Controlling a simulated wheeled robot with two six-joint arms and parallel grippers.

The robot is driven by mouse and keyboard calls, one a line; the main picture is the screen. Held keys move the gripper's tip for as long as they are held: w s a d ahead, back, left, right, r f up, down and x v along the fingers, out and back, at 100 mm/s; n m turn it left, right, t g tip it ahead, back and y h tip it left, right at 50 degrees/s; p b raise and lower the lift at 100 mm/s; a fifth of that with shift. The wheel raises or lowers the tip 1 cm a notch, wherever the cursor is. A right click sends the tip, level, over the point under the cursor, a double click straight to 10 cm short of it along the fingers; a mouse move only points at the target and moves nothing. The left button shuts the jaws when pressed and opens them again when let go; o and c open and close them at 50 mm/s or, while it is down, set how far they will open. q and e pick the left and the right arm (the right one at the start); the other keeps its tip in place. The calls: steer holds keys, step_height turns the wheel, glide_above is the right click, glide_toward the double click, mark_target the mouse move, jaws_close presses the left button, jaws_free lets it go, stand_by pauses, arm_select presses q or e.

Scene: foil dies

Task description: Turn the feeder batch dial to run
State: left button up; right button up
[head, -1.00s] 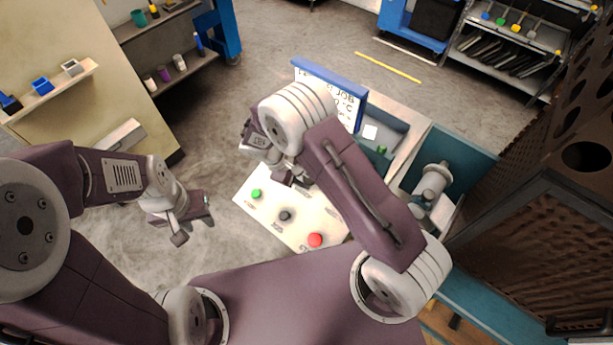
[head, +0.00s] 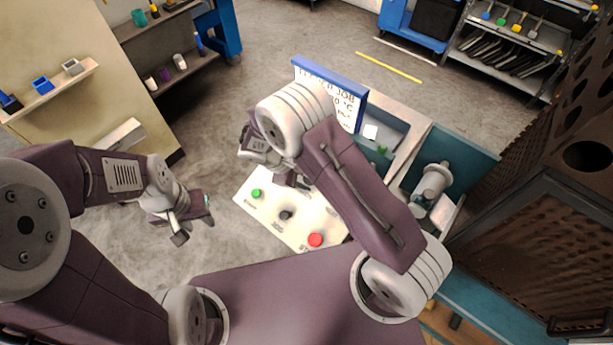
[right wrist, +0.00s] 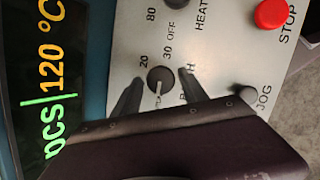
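In the right wrist view the batch dial (right wrist: 161,80) is a round dark knob with a pale pointer mark toward the bottom of the picture. The numbers 20 and 30 are printed above it, and its label is partly covered. My right gripper (right wrist: 158,92) has one dark finger on each side of the dial, with gaps visible; contact cannot be told. No run mark is readable. In the head view my right arm hides the dial, and my right gripper (head: 292,182) is over the control panel (head: 303,222). My left gripper (head: 194,219) is open and empty, left of the panel.
The panel also bears a green button (head: 256,193), a dark JOG button (head: 285,215) and a red STOP button (head: 315,240). A blue-framed display (head: 330,82) stands behind it. A perforated dark cabinet (head: 530,240) is on the right. Open floor lies left of the panel.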

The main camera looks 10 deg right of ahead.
stand_by(0.3)
steer(key=b+v, duration=0.1)
steer(key=v, duration=0.8)
steer(key=shift+b, duration=0.3)
